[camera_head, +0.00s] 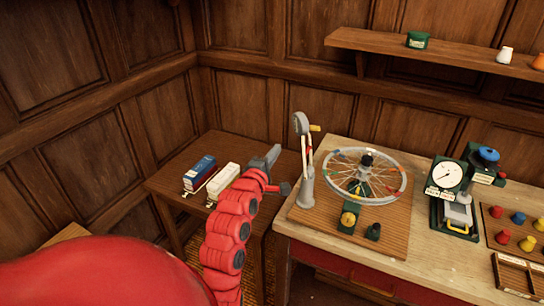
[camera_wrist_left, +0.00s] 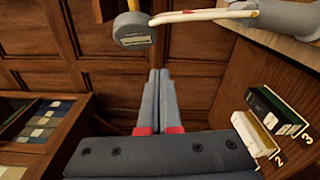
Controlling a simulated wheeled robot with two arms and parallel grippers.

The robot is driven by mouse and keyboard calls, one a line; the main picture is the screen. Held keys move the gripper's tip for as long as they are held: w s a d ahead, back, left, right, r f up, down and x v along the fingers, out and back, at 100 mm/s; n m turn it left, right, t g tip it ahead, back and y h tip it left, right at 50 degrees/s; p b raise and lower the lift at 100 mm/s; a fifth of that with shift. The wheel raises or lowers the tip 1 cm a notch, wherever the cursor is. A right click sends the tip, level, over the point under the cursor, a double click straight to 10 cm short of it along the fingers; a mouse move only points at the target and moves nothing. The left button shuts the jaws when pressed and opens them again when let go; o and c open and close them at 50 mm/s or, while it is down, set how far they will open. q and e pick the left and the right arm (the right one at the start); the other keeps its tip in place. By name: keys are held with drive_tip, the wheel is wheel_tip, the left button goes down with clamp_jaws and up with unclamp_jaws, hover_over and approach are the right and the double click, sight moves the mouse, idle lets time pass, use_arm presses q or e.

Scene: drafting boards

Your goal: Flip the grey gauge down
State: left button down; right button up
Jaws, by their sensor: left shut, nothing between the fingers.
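The grey gauge (camera_head: 300,123) stands raised on its arm above a grey post (camera_head: 305,190), at the left end of a wooden board beside a spoked wheel (camera_head: 345,190). In the left wrist view its round grey head (camera_wrist_left: 133,32) hangs near the top, with the pale arm running right to the grey post (camera_wrist_left: 260,16). My left gripper (camera_head: 274,152) is just left of the gauge in the head view, shut and empty. In the left wrist view its fingertips (camera_wrist_left: 159,74) appear below and right of the gauge head, apart from it. My right gripper is out of view.
A dial instrument (camera_head: 447,178) and colored pegs (camera_head: 518,217) are right of the wheel. A wall shelf (camera_head: 450,53) is above.

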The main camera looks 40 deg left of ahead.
use_arm(q)
drive_tip(key=w+d+p, duration=0.2)
drive_tip(key=w+p, duration=0.1)
drive_tip(key=w, duration=0.3)
drive_tip(key=shift+r+p, duration=0.3)
drive_tip(key=shift+w, duration=0.1)
drive_tip(key=shift+d, duration=0.15)
